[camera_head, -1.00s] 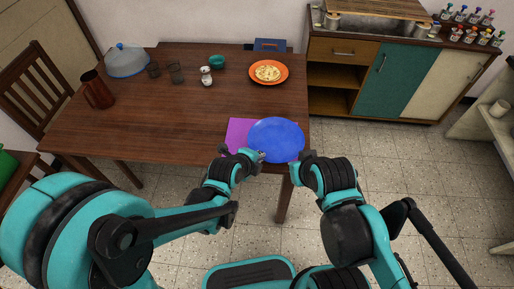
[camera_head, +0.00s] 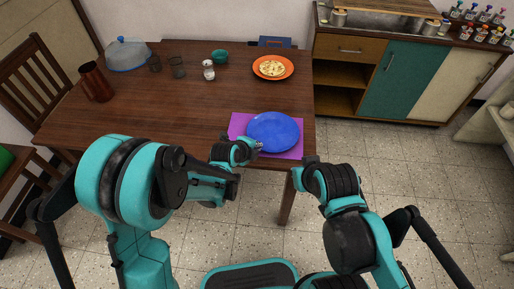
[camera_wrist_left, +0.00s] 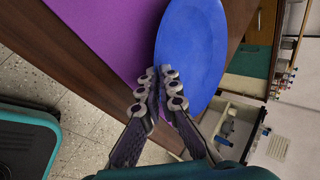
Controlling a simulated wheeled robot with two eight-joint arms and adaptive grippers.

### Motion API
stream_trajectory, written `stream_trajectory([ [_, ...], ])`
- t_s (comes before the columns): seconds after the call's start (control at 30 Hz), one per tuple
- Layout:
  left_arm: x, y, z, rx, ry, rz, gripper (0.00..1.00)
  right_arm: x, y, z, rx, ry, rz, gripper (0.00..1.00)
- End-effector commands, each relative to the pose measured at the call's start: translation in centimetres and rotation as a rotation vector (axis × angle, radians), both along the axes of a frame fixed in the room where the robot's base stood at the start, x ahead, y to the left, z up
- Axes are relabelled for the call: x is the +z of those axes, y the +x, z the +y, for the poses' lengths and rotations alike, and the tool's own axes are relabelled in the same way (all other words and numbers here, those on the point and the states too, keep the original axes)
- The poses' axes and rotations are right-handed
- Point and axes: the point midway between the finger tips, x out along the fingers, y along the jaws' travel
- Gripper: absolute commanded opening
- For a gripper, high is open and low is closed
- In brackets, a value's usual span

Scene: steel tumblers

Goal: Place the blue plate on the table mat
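The blue plate (camera_head: 273,132) is over the purple table mat (camera_head: 237,122) at the table's front right. Mat shows around the plate on several sides; I cannot tell whether the plate rests on it or is slightly above. My left gripper (camera_head: 258,147) is at the plate's left front rim. In the left wrist view, its fingertips (camera_wrist_left: 160,77) are close together on the rim of the blue plate (camera_wrist_left: 192,50), with the purple mat (camera_wrist_left: 115,30) beside it. My right gripper (camera_head: 310,160) is near the table's front right corner, apart from the plate; its fingers are not clear.
On the wooden table (camera_head: 130,115) stand an orange plate with food (camera_head: 288,74), a teal bowl (camera_head: 219,56), a shaker (camera_head: 208,71), dark glasses (camera_head: 177,68), a brown jug (camera_head: 95,84) and a covered dish (camera_head: 127,58). The table's middle is clear. A cabinet (camera_head: 384,85) stands at the right.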

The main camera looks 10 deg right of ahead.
Motion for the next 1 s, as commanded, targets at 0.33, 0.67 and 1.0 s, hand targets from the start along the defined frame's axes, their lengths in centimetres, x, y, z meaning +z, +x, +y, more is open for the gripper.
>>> stream_trajectory([
  [0.33,-0.2,0.0,0.0,0.0,0.0,0.0,0.14,0.1,0.0,0.0,0.0,0.0,0.0,0.0],
  [0.67,0.7,-0.4,0.3,0.0,0.0,0.0,0.14,0.5,0.0,0.0,0.0,0.0,0.0,0.0],
  [1.0,5.9,-4.3,3.5,0.001,0.0,0.0,0.14,3.5,0.0,0.0,0.0,0.0,0.0,0.0],
])
